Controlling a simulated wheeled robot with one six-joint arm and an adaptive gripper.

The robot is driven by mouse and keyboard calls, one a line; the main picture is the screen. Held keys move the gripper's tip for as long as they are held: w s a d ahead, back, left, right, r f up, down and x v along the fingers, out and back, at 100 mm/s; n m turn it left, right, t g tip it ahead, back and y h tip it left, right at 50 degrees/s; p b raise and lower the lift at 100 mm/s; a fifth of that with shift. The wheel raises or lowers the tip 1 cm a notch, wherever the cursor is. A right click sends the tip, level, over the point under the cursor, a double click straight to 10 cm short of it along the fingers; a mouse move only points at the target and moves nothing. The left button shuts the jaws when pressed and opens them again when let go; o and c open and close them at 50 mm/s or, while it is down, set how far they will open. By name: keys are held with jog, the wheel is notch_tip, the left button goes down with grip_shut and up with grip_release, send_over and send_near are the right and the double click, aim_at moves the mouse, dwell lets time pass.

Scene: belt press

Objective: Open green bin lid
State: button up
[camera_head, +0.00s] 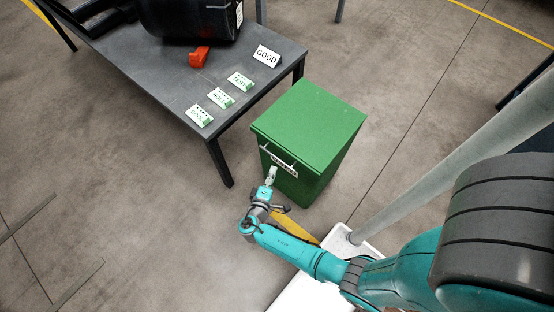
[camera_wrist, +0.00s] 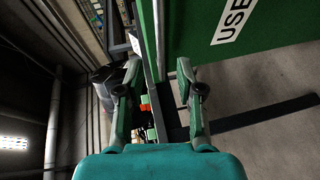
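The green bin (camera_head: 322,150) stands on the floor right of the table, and its flat green lid (camera_head: 310,112) is closed. A pale bar handle (camera_head: 277,155) is on the lid's front edge, above a white label (camera_head: 284,166). My gripper (camera_head: 271,174) is at the bin's front, just below and close to the handle. In the wrist view my gripper (camera_wrist: 158,68) is open, with its two fingers apart. The bin's green front (camera_wrist: 275,20) with part of the label (camera_wrist: 235,20) fills the upper right. I cannot tell whether the fingers touch the handle.
The dark table (camera_head: 160,80) is left of the bin and bears a black machine (camera_head: 190,18), a red-orange part (camera_head: 199,56), a GOOD sign (camera_head: 267,56) and several green-and-white cards. A pale slanted post (camera_head: 450,150) stands at right. Floor left of the bin is clear.

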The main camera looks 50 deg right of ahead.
aim_at(278, 159)
jog(key=x, duration=0.8)
jog(key=shift+d+f, duration=0.1)
jog(key=shift+d, duration=0.05)
jog(key=shift+c, duration=0.3)
grip_shut()
